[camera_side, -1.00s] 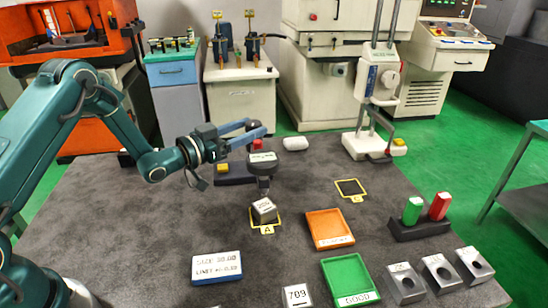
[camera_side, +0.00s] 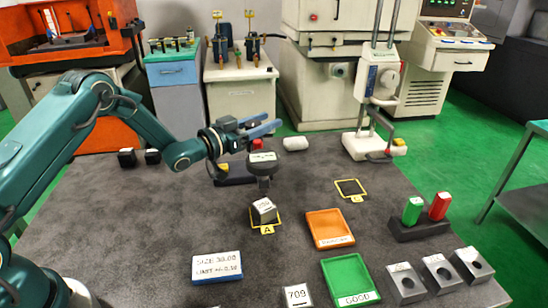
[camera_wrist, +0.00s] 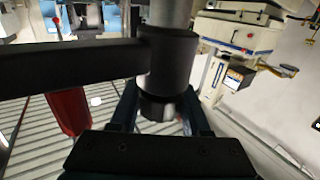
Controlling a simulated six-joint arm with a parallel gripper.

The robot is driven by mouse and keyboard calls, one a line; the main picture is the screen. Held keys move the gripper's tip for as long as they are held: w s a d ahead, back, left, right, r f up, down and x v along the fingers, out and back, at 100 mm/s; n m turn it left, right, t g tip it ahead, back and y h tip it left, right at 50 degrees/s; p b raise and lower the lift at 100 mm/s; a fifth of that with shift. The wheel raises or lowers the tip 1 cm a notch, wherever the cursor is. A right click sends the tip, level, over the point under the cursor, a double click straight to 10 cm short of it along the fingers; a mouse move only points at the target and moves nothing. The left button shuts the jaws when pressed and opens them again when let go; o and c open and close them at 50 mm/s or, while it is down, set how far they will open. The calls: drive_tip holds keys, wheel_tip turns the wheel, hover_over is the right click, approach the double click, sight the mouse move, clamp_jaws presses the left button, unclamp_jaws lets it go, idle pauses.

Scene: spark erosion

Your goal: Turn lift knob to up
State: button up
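My gripper (camera_side: 268,124) is in the side view above the back edge of the mat, with its two blue fingers apart and nothing seen between them there. A dark round head (camera_side: 262,158) on a spindle stands below and in front of it, over a grey block (camera_side: 264,210) on the pad marked A. In the wrist view, my fingers (camera_wrist: 160,118) stand on either side of a dark cylinder (camera_wrist: 167,60) with a grey shaft; contact cannot be told. A white stand (camera_side: 383,80) carries a round pale knob (camera_side: 390,78). I cannot tell which part is the lift knob.
An orange tray (camera_side: 330,228), a green tray (camera_side: 350,280) and a size sign (camera_side: 217,267) lie on the grey mat. A dark holder (camera_side: 420,228) bears green and red pieces. Grey bored blocks (camera_side: 440,274) stand front right. The mat's middle left is clear.

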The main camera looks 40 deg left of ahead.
sight(248, 129)
clamp_jaws()
drive_tip(key=shift+a+n+t+y, duration=0.25)
drive_tip(key=shift+n+y, duration=0.55)
drive_tip(key=shift+y, duration=0.5)
drive_tip(key=o, duration=0.8)
unclamp_jaws()
drive_tip(key=shift+s+a, duration=0.2)
drive_tip(key=shift+s, duration=2.35)
